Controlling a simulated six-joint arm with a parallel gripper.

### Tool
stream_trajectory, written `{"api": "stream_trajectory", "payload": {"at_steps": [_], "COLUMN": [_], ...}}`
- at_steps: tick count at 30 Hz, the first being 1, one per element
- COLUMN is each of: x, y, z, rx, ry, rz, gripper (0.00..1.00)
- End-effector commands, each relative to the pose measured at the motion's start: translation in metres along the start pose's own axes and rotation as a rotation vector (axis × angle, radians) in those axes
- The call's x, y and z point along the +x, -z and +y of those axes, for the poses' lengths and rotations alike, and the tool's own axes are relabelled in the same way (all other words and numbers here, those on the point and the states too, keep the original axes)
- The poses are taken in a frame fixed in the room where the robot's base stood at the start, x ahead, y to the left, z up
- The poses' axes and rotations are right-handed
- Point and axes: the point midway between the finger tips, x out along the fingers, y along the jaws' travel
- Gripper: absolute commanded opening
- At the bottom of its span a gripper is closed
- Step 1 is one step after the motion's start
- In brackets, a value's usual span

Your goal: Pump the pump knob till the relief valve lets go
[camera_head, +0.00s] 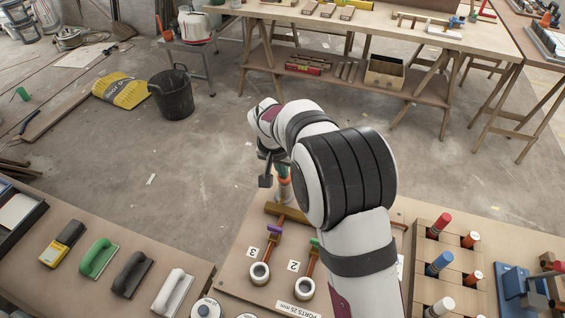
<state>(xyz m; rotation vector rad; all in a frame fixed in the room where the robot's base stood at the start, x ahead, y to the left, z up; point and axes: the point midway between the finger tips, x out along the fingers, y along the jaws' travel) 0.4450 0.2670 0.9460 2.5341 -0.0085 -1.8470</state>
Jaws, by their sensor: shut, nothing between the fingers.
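My gripper (266,170) is in the air at the far side of the wooden board (235,262); its dark fingers look shut and hold nothing. Nearer on the board, two white ring ports (260,273) by labels 3 and 2 join pipes with a purple piece (274,230) and a green piece. I cannot make out the relief valve; my arm hides the board's right part.
A block of wooden bins with red, blue and white-topped cylinders (440,262) stands at right, beside a blue vise-like tool (520,288). Trowels (98,258) lie at left. A black bucket (172,95) and a workbench (370,25) stand beyond; the floor between is mostly clear.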

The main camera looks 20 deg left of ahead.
Motion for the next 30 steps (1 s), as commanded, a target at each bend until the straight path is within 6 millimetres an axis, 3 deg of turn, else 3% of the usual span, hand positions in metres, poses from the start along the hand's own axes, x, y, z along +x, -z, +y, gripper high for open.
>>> {"api": "stream_trajectory", "payload": {"at_steps": [3, 13, 19, 24, 30], "x": [0.007, 0.002, -0.041, -0.083, -0.12], "y": [-0.004, -0.002, 0.009, 0.009, 0.009], "z": [0.001, 0.0, -0.001, -0.002, -0.001], "rx": [0.0, 0.001, 0.002, 0.001, 0.002], "ry": [-0.002, -0.002, 0.003, 0.003, 0.003], "rz": [-0.004, -0.005, 0.003, 0.003, 0.003], "gripper": [0.0, 0.0, 0.0, 0.0, 0.0]}}
